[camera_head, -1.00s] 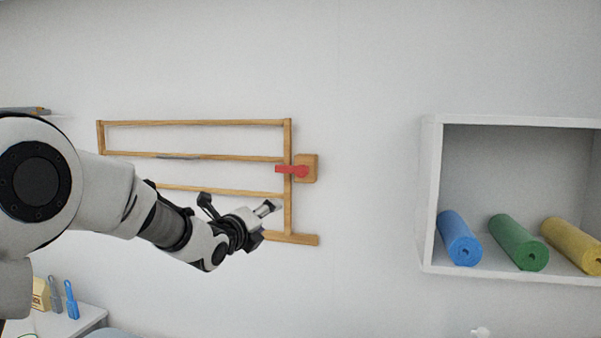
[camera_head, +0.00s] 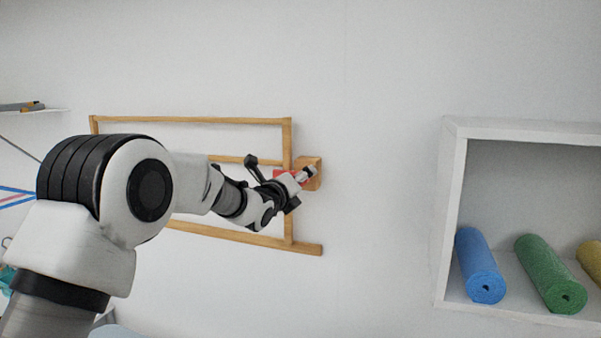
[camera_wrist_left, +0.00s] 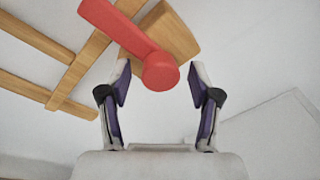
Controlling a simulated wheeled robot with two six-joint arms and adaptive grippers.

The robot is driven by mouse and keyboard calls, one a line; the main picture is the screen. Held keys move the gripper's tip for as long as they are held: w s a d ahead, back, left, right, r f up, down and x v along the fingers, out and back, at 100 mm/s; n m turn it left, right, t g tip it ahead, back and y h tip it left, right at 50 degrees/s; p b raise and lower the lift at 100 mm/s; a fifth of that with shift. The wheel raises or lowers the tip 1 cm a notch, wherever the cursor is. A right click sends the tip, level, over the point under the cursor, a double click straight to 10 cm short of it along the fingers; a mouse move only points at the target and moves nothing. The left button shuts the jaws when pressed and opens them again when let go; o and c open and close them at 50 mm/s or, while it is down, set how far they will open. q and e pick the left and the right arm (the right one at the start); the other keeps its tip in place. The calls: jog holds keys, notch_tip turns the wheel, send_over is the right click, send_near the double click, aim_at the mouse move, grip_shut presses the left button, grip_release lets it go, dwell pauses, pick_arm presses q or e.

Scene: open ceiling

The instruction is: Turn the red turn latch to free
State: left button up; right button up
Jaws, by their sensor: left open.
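The red turn latch (camera_wrist_left: 128,36) is mounted on a wooden block (camera_wrist_left: 165,30) beside a wooden frame on the wall. In the left wrist view its round hub (camera_wrist_left: 161,71) lies between and just beyond my open fingertips, and its bar points up and left, across the frame's edge. In the head view my left gripper (camera_head: 304,176) is in front of the latch (camera_head: 281,176) and the block (camera_head: 314,172), covering much of the latch. In the left wrist view the left gripper (camera_wrist_left: 158,82) is open with nothing held. My right gripper is not in view.
The wooden frame (camera_head: 287,138) has several rails and hangs on the wall. A white shelf box (camera_head: 452,200) at right holds a blue roll (camera_head: 480,266), a green roll (camera_head: 550,275) and a yellow roll (camera_head: 591,262). The wall between block and box is clear.

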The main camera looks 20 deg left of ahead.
pick_arm(q)
jog(key=shift+w+f, duration=0.2)
jog(key=shift+w, duration=0.15)
jog(key=shift+s+a, duration=0.1)
jog(key=shift+s+a+r, duration=0.1)
jog(key=shift+s+r, duration=0.15)
jog(key=shift+s, duration=0.15)
jog(key=c, duration=0.6)
jog(key=shift+s+r, duration=0.15)
jog(key=shift+s, duration=0.05)
grip_shut()
